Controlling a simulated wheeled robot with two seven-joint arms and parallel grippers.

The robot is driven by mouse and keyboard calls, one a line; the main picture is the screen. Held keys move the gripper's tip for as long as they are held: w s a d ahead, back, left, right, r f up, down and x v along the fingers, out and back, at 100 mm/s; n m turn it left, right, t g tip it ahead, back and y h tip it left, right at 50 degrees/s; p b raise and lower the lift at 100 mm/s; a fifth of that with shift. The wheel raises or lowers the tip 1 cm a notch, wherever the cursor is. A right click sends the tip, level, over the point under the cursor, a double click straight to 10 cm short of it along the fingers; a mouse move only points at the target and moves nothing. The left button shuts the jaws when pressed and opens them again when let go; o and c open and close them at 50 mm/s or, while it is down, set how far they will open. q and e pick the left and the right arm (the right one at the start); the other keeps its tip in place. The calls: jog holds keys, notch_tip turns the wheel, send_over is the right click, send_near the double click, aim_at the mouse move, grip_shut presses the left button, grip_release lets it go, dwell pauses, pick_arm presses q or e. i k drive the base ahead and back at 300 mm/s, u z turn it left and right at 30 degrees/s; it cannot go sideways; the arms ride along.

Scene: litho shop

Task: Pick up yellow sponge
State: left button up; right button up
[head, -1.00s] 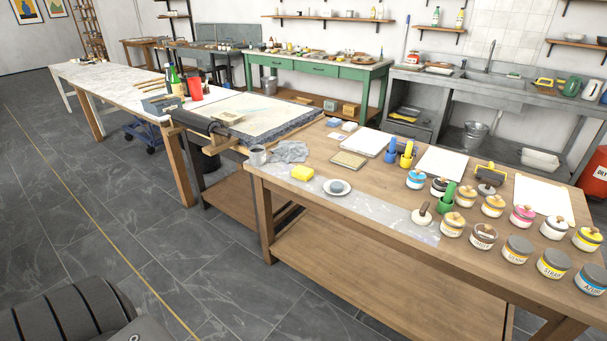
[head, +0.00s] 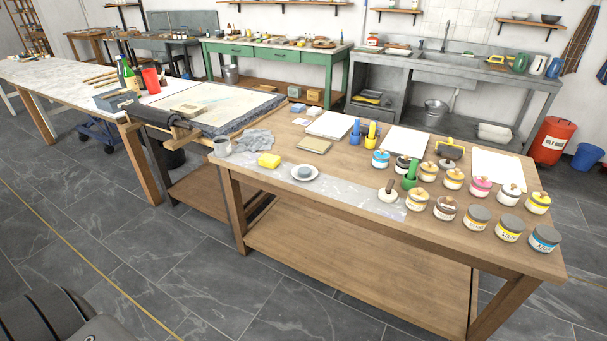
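The yellow sponge (head: 268,160) lies on the near left part of the wooden worktable (head: 330,185), close to the table's front edge. It sits between a crumpled grey cloth and a small white dish. Nothing covers it. Neither of my grippers shows in the head view.
A grey mug (head: 222,147) and grey cloth (head: 254,140) are just left of and behind the sponge. A white dish (head: 313,177) holding a grey piece is to its right. Several ink jars (head: 477,217) crowd the right side. The floor (head: 200,265) before the table is clear.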

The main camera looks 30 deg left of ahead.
aim_at(271, 161)
jog(key=u, duration=0.2)
jog(key=i, duration=0.75)
jog(key=u, duration=0.4)
jog(key=i, duration=1.25)
jog(key=z, duration=0.05)
